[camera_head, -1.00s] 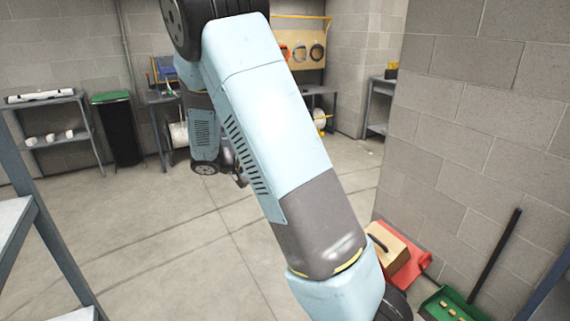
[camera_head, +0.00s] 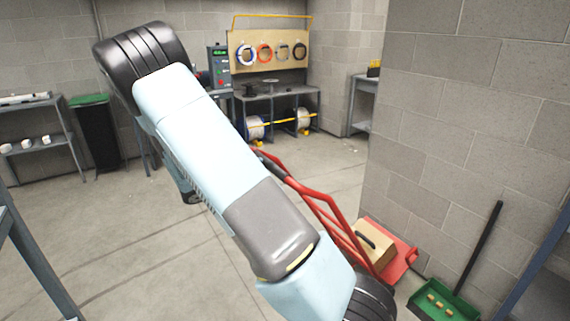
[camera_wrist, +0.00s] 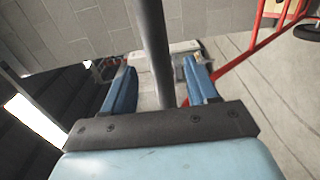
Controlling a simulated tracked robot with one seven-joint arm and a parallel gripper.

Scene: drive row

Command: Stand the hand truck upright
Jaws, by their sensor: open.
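The red hand truck (camera_head: 312,192) is tilted in the head view. Its frame slopes from a dark grip (camera_head: 270,163) at upper left to a red plate (camera_head: 403,263) by the wall. A tan box with a dark handle (camera_head: 374,243) sits at the plate. My arm covers part of the frame. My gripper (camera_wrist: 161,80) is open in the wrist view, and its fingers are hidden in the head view. A dark bar (camera_wrist: 155,45) crosses between the two blue fingers; I cannot tell if they touch. Red tubing (camera_wrist: 250,47) and a wheel (camera_wrist: 308,29) are at right.
A block wall (camera_head: 465,100) stands close on the right. A green dustpan (camera_head: 440,302) with a long black handle lies near it. A grey shelf (camera_head: 30,255) is at left. A bench (camera_head: 280,90) is at the back. The middle floor is clear.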

